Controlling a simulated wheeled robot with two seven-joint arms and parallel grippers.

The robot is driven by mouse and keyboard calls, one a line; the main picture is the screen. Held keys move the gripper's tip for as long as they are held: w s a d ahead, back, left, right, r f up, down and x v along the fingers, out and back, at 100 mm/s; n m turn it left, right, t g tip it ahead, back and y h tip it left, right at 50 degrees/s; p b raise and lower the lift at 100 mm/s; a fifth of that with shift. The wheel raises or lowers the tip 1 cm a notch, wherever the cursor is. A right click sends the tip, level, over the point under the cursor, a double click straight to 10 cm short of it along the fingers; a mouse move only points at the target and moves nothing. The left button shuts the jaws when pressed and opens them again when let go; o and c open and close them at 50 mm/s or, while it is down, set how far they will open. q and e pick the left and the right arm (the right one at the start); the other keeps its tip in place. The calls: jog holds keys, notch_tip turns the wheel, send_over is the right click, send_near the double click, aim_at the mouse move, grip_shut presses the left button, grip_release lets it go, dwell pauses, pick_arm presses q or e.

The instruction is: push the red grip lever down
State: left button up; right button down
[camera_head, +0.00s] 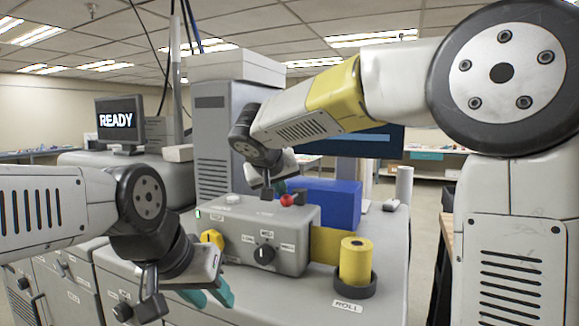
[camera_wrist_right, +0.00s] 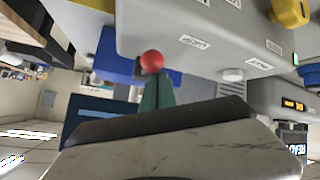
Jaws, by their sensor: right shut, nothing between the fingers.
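The red grip lever shows as a red ball knob (camera_head: 287,200) on top of the grey control box (camera_head: 285,238) in the head view. The red knob is also near the middle of the right wrist view (camera_wrist_right: 152,61). My right gripper (camera_head: 280,188) is above the box, right by the knob. Its teal fingers (camera_wrist_right: 156,88) are shut with nothing between them, and their tips reach the knob in the picture. I cannot tell whether they touch it. The lever's stem is mostly hidden. My left gripper (camera_head: 207,295) hangs low at the front left, open and empty.
The box front carries a black selector knob (camera_head: 264,254) and a yellow knob (camera_head: 212,238). A yellow roll (camera_head: 356,260) stands on the right of the machine top, and a blue block (camera_head: 330,203) is behind the box. A monitor (camera_head: 116,119) reads READY.

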jog(key=shift+s+f, duration=0.2)
jog(key=shift+f, duration=0.4)
jog(key=shift+w+d, duration=0.1)
jog(key=shift+w+d+r, duration=0.25)
jog(key=shift+w+r, duration=0.05)
jog(key=shift+w, duration=0.25)
jog(key=shift+s+r, duration=0.25)
jog(key=shift+r, duration=0.15)
jog(key=v, duration=0.7)
jog(key=shift+a, duration=0.25)
jog(key=shift+s, duration=0.1)
